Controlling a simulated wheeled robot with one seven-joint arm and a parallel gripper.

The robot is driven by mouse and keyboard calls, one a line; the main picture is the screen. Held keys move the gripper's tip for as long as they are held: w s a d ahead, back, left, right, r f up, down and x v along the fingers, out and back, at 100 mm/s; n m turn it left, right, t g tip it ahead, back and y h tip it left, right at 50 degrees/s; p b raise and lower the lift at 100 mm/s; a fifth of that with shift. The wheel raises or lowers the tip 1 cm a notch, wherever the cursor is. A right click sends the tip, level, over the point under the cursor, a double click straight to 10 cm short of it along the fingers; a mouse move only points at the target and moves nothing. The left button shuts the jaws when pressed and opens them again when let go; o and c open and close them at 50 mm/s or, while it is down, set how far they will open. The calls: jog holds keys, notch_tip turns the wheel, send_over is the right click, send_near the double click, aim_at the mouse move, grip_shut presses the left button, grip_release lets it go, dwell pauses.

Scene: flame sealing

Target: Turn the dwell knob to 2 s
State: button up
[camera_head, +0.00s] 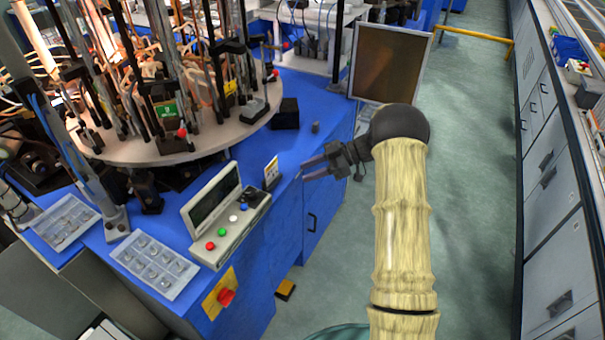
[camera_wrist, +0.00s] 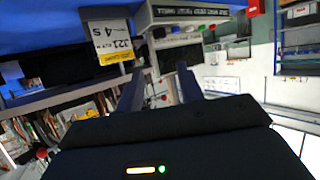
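The control box (camera_head: 226,228) stands at the front edge of the blue bench, with a dark screen (camera_head: 214,198) behind a row of red, green, white and blue buttons. A small dark part that looks like the dwell knob (camera_head: 252,196) is at the far right end of the row; its pointer and setting are too small to read. My gripper (camera_head: 304,171) is to the right of the box, fingers apart, with nothing between them.
A small yellow-and-white card (camera_head: 271,172) stands just right of the box, close to my fingertips; in the wrist view the card (camera_wrist: 110,42) appears to read "4 s". A clear tray (camera_head: 155,264) and a red emergency button (camera_head: 226,296) are left and in front.

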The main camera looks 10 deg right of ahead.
aim_at(255, 194)
dwell(0.3)
jog(key=s+m+t+b, duration=0.1)
jog(key=s+m+t, duration=0.1)
jog(key=s+a+m+t+h+b, duration=0.1)
jog(key=s+t+b, duration=0.1)
jog(key=s, duration=0.1)
jog(key=s+m+t+b, duration=0.1)
jog(key=s+m, duration=0.1)
jog(key=s, duration=0.1)
jog(key=shift+a+m+t+h, duration=0.3)
jog(key=shift+a+t, duration=0.05)
jog(key=shift+t, duration=0.05)
jog(key=shift+f, duration=0.1)
jog(key=b+x, duration=0.1)
jog(key=x, duration=1.6)
jog(key=shift+w+a, duration=0.15)
jog(key=shift+a, duration=0.05)
jog(key=c, duration=0.7)
